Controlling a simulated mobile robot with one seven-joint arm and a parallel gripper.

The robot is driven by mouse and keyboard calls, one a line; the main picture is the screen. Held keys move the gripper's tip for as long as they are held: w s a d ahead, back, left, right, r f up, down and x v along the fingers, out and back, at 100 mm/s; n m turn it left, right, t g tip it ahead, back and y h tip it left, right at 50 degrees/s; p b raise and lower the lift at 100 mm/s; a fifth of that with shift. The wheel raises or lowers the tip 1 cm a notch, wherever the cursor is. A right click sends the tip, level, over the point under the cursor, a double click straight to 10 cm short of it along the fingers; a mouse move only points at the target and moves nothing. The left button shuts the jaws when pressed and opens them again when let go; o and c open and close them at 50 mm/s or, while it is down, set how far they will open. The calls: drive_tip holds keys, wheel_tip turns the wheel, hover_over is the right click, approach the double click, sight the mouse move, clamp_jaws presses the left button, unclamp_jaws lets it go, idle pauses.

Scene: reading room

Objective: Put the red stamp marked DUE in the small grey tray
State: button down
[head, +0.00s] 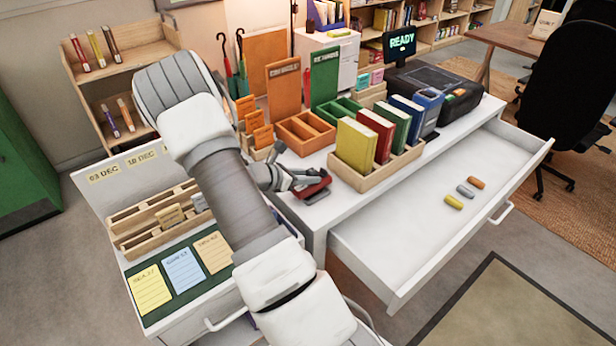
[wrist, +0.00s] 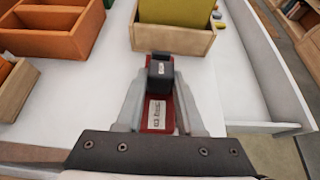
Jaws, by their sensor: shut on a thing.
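My gripper (head: 297,183) is over the left end of the white counter, its jaws shut on the red stamp (head: 315,187). In the wrist view the red stamp (wrist: 155,122) lies between the two grey fingers (wrist: 158,105). It has a pale label too blurred to read and a black end with a small white mark. A dark edge shows just under the stamp in the head view; I cannot tell whether it is part of the stamp or something below. I cannot make out the small grey tray in either view.
A wooden box of upright books (head: 375,165) stands close beyond my gripper. Orange compartment trays (head: 305,133) are behind. An open white drawer (head: 420,225) holds small yellow, grey and orange pieces. A slotted wooden rack (head: 150,215) and coloured cards (head: 183,270) are at left.

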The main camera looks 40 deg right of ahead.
drive_tip(key=shift+f, duration=0.2)
drive_tip(key=c, duration=0.5)
unclamp_jaws()
drive_tip(key=shift+r, duration=0.1)
drive_tip(key=shift+a+r, duration=0.1)
drive_tip(key=shift+r, duration=0.15)
drive_tip(key=p+v, duration=0.2)
drive_tip(key=v, duration=0.9)
drive_tip(key=s+a+r+m+t+y, duration=0.2)
drive_tip(key=s+a+r+m+y, duration=0.2)
drive_tip(key=s+a+r+m, duration=0.1)
drive_tip(key=s+a+r+m+t+y, duration=0.2)
drive_tip(key=s+a+r+m+y, duration=0.2)
drive_tip(key=a+r, duration=0.6)
drive_tip(key=s+a+r+m+t+y, duration=0.2)
drive_tip(key=s+a+r+m+y, duration=0.2)
drive_tip(key=s+a+r+m, duration=0.3)
drive_tip(key=shift+s+a+r+m+t, duration=0.2)
drive_tip(key=shift+s+a, duration=0.4)
drive_tip(key=shift+a, duration=0.3)
drive_tip(key=shift+s+a+r+m+t, duration=0.1)
drive_tip(key=shift+s+a+m+t, duration=0.1)
drive_tip(key=shift+s+a, duration=0.55)
